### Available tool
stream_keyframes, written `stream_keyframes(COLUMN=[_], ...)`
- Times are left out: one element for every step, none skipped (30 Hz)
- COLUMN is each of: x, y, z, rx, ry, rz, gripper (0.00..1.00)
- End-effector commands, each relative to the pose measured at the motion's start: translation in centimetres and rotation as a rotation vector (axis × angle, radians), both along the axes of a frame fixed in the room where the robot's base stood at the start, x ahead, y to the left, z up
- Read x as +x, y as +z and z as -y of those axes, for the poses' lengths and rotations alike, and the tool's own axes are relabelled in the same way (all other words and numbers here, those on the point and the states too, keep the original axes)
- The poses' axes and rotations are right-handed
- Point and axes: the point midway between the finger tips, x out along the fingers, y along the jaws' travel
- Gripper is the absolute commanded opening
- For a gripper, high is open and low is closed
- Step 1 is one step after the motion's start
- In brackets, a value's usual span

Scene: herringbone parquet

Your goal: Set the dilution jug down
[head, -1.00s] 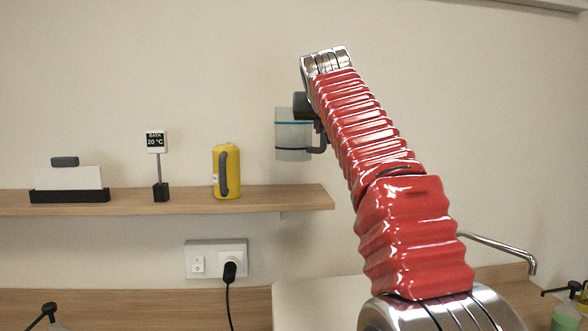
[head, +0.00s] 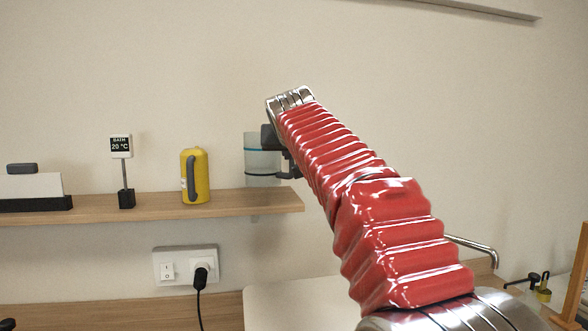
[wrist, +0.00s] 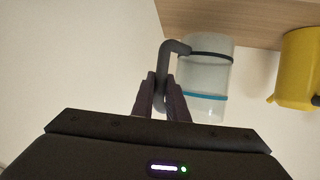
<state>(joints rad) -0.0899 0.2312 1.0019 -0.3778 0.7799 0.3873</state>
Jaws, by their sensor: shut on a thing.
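The dilution jug (head: 262,160) is a translucent cup with a blue line and a dark band. It hangs upright by the right end of the wooden shelf (head: 225,204), its lower edge close to the shelf's top. I cannot tell whether it touches. In the wrist view the jug (wrist: 203,82) shows with its grey hooked handle, against the shelf (wrist: 225,20). My gripper (wrist: 162,92) is shut on the handle. In the head view my gripper (head: 284,150) is partly hidden by my red arm.
A yellow flask (head: 200,176) stands left of the jug, with a gap between. Further left are a bath sign reading 20 °C (head: 122,160) and a dark holder with a white card (head: 35,190). A socket with a plug (head: 202,268) is below the shelf.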

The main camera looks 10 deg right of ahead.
Motion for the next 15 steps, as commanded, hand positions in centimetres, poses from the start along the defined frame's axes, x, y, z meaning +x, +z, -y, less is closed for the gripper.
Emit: stream_keyframes(x=[0.0, 0.0, 0.0, 0.0, 0.0, 0.0, 0.0, 0.0, 0.0, -0.1, -0.1, -0.1, -0.1, -0.1, -0.1], y=[0.0, 0.0, 0.0, 0.0, -0.1, -0.3, -0.5, -0.7, -1.0, -1.3, -1.6, -2.1, -2.4, -2.7, -3.1], z=[0.0, 0.0, 0.0, 0.0, 0.0, 0.0, 0.0, 0.0, 0.0, -0.1, -0.1, 0.0, 0.0, 0.0, 0.0], rx=[0.0, 0.0, 0.0, 0.0, 0.0, 0.0, -0.001, -0.001, 0.0, 0.0, 0.001, 0.0, 0.0, -0.002, -0.001], ry=[0.0, 0.0, 0.0, 0.001, 0.001, 0.001, 0.0, 0.0, 0.001, 0.002, 0.001, 0.001, 0.001, 0.001, 0.0], rz=[0.001, 0.001, 0.0, 0.0, 0.0, 0.0, -0.001, -0.002, -0.002, -0.002, -0.003, -0.002, -0.001, -0.001, -0.002], gripper=[0.0, 0.0, 0.0, 0.0, 0.0, 0.0, 0.0, 0.0, 0.0, 0.0, 0.0, 0.0, 0.0, 0.0, 0.0])
